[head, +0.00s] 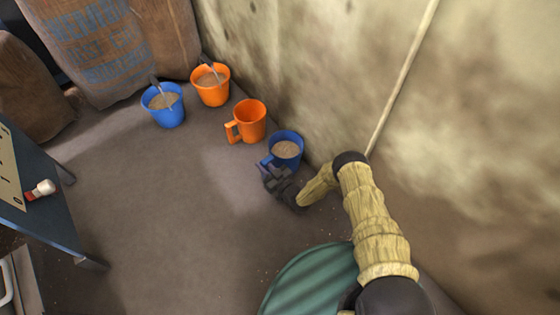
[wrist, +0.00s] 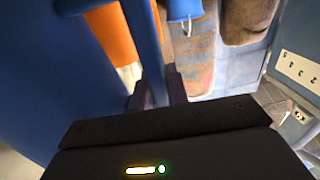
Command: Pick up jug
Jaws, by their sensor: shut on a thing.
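A blue jug (head: 284,146) with brown contents stands upright by the wall in the head view. Its blue side (wrist: 40,60) fills the left of the wrist view, with its handle (wrist: 145,40) running down between my fingers. My gripper (head: 270,172) is shut on this handle, at the jug's lower left in the head view. The dark fingers of my gripper (wrist: 160,92) also show in the wrist view. Whether the jug touches the floor is hard to tell.
An empty-looking orange jug (head: 247,121) stands close behind the held one. Beyond are another orange jug (head: 210,86) and a blue one (head: 164,106), both filled, and sacks (head: 95,45). A blue table (head: 45,213) is left, a green round object (head: 310,278) in front. Mid-floor is clear.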

